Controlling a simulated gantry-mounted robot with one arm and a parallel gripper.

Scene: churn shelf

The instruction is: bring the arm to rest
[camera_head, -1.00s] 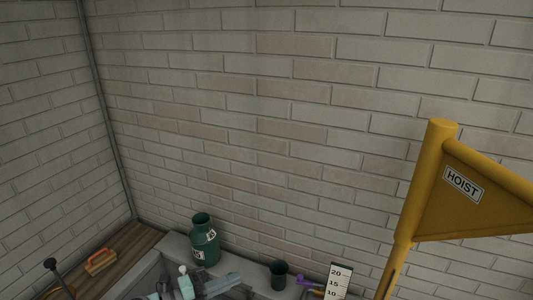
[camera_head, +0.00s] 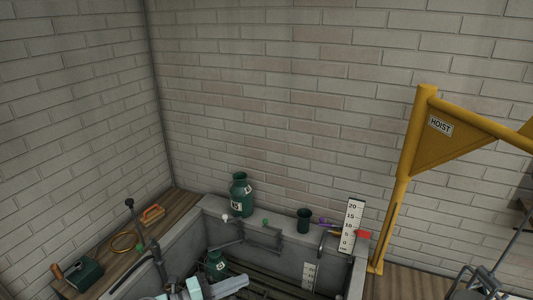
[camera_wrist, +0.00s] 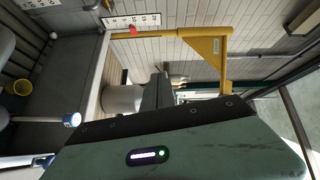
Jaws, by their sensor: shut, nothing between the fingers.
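My gripper (camera_wrist: 165,88) shows in the wrist view, its dark green body with a small lit display filling the lower part. Its fingers are shut with nothing between them, and it points away from the camera toward the brick wall. Part of my pale teal and grey arm (camera_head: 205,288) shows at the bottom edge of the head view, over the concrete basin (camera_head: 205,232). The fingertips cannot be made out clearly in the head view.
A green churn (camera_head: 241,196) and a dark green cup (camera_head: 304,221) stand on the basin's back rim. Another green churn (camera_head: 216,265) is down in the basin. A numbered gauge board (camera_head: 352,225) and the yellow hoist (camera_head: 404,185) stand at right. An orange-handled tool (camera_head: 152,214) lies on the left planks.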

